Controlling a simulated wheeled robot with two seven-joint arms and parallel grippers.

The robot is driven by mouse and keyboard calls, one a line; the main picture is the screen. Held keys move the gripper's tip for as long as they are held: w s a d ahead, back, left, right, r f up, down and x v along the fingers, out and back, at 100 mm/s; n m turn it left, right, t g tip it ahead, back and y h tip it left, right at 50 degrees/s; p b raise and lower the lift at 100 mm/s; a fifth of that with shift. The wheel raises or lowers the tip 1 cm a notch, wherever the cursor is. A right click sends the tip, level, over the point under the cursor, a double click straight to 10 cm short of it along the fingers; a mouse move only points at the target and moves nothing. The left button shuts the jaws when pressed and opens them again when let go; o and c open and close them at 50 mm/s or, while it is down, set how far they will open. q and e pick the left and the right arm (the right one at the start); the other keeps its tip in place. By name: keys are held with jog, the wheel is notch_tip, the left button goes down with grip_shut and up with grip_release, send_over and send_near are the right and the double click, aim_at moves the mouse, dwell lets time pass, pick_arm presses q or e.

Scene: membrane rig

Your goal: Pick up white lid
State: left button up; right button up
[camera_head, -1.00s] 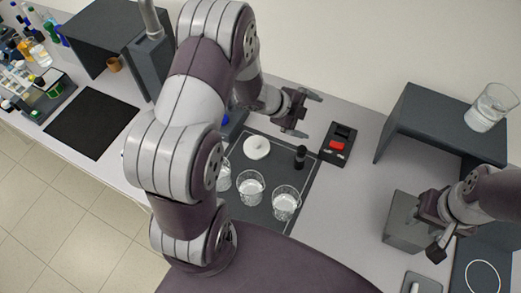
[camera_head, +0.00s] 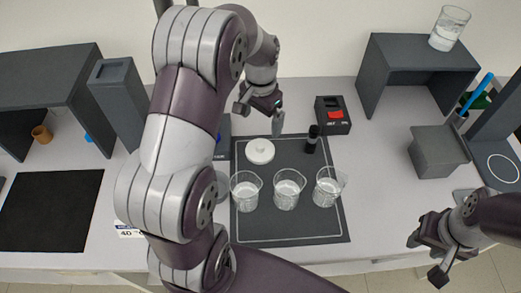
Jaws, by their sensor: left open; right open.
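The white lid (camera_head: 260,151) is a round disc with a small knob. It lies flat on the dark mat (camera_head: 300,226), near its back left corner. My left gripper (camera_head: 261,118) is open and empty, above and behind the lid, with its fingers pointing down and apart from it. My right gripper (camera_head: 427,258) is open and empty at the lower right, by the table's front edge, far from the lid.
Glass beakers (camera_head: 287,188) stand in a row in front of the lid. A black bottle (camera_head: 312,139) stands to its right, with a red-switched device (camera_head: 333,115) behind. A grey box (camera_head: 439,152) and a shelf (camera_head: 418,52) holding a beaker (camera_head: 449,28) are at right.

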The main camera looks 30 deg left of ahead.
aim_at(260, 145)
pick_arm(q)
jog(key=shift+w+d+f, duration=0.1)
jog(key=shift+d+f, duration=0.05)
jog(key=shift+f, duration=0.45)
jog(key=shift+w+d+f, duration=0.1)
jog(key=shift+f, duration=0.5)
jog(key=f, duration=0.1)
jog(key=f+p, duration=0.1)
jog(key=f, duration=0.1)
jog(key=s+a+f, duration=0.1)
jog(key=f, duration=0.2)
jog(key=f+p, duration=0.1)
jog(key=f, duration=0.1)
jog(key=shift+w+d, duration=0.2)
jog(key=shift+w, duration=0.15)
jog(key=shift+f, duration=0.5)
jog(key=shift+a, duration=0.1)
pick_arm(e)
notch_tip(260, 145, up, 2)
jog(key=shift+a+r, duration=0.1)
jog(key=shift+r, duration=0.1)
pick_arm(q)
jog(key=shift+s, duration=0.1)
jog(key=c, duration=0.3)
jog(key=shift+r, duration=0.1)
jog(key=c, duration=0.4)
